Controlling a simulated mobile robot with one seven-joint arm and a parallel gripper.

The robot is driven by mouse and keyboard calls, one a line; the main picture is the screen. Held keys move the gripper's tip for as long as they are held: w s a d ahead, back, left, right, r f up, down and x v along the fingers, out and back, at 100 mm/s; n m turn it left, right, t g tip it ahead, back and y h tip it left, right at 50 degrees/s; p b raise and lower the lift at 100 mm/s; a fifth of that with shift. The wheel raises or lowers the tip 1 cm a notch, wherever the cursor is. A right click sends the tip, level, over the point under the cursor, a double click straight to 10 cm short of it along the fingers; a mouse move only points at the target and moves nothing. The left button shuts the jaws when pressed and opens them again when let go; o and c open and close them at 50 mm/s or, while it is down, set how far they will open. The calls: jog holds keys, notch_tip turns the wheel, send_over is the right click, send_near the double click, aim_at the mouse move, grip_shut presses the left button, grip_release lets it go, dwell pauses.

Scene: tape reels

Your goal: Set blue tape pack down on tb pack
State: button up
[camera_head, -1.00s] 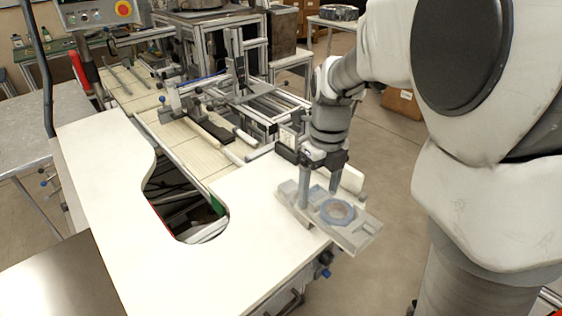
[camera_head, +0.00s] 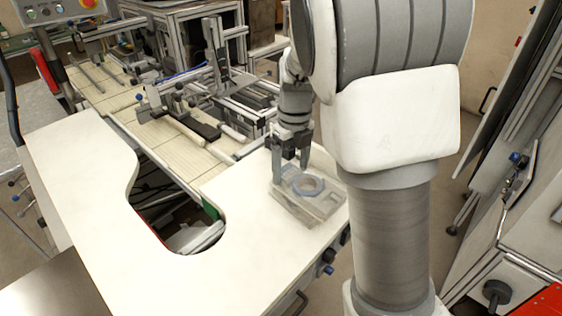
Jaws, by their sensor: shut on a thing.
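The blue tape pack (camera_head: 308,184) shows as a pale blue ring on a flat grey tray-like piece at the right part of the white table. My gripper (camera_head: 290,168) points down at the back left edge of the pack and is shut on it. The contact between the fingers and the pack is small and partly hidden. I cannot make out the tb pack as a separate thing. The grey layers around and under the ring blur together, and I cannot tell whether the pack touches what is below.
The white table (camera_head: 85,190) has a rounded cut-out left of my gripper. Its front right edge is close to the pack. An aluminium frame fixture (camera_head: 205,115) stands behind on pale boards. A grey cabinet (camera_head: 525,210) stands at the right, beyond my arm.

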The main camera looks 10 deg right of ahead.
jog(key=w+f, duration=0.1)
jog(key=w, duration=0.1)
jog(key=w+f, duration=0.1)
jog(key=w, duration=0.1)
jog(key=w+f, duration=0.1)
jog(key=shift+w+d+f, duration=0.2)
jog(key=shift+w+f, duration=0.05)
jog(key=shift+w, duration=0.15)
jog(key=shift+w+f, duration=0.1)
jog(key=shift+f, duration=2)
jog(key=o, duration=1.3)
